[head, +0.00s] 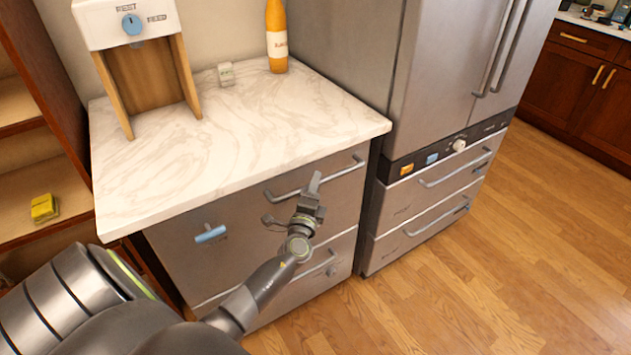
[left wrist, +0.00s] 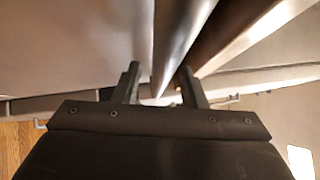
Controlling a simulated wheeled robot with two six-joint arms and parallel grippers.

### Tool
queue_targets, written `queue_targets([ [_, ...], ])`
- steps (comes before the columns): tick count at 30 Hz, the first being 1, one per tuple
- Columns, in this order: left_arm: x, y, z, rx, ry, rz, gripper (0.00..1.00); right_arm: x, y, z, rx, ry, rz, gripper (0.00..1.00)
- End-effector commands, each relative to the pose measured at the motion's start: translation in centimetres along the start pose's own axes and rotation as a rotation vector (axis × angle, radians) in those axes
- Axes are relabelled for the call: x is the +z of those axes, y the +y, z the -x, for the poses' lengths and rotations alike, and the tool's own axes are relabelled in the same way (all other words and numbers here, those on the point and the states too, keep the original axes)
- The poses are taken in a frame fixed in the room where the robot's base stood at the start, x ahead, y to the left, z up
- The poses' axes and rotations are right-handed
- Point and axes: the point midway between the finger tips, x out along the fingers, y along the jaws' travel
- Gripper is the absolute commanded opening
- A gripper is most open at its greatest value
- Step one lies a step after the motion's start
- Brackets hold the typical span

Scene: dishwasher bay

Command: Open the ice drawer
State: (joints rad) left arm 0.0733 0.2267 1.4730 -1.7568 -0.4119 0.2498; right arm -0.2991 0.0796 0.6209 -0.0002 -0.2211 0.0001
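My left gripper (head: 314,186) is in front of the upper drawer (head: 335,195) of the counter unit, at its silver bar handle (head: 340,172). In the left wrist view, the fingers of the left gripper (left wrist: 160,84) are apart. A shiny metal bar (left wrist: 178,35), which looks like the handle, runs down between them; I cannot tell whether they touch it. The upper drawer appears closed. A lower drawer with its own handle (head: 322,268) is below, partly hidden by my arm. No label I can read says which drawer is the ice drawer. My right gripper is not in view.
A steel fridge (head: 437,75) with two lower drawers stands right of the unit. A dispenser (head: 128,22), an orange bottle (head: 276,42) and a small pale box (head: 226,74) stand on the marble counter (head: 255,130). The wooden floor (head: 500,270) at right is clear.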

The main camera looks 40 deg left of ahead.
Motion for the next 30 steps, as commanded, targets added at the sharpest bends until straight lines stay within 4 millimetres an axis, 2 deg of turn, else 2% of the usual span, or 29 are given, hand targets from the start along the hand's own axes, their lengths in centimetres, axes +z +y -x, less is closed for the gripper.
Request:
queue_targets([
  [5,0.00,-0.05,-1.02,0.000,0.000,0.001,0.38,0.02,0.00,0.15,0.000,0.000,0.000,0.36],
  [13,0.00,-0.02,-1.10,0.000,0.000,0.001,0.38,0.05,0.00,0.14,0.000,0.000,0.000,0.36],
  [22,0.00,-0.01,-1.07,0.000,0.000,0.001,0.00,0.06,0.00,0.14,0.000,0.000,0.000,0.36],
  [30,0.00,0.02,-1.06,0.001,0.000,0.001,0.00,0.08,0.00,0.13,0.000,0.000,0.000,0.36],
])
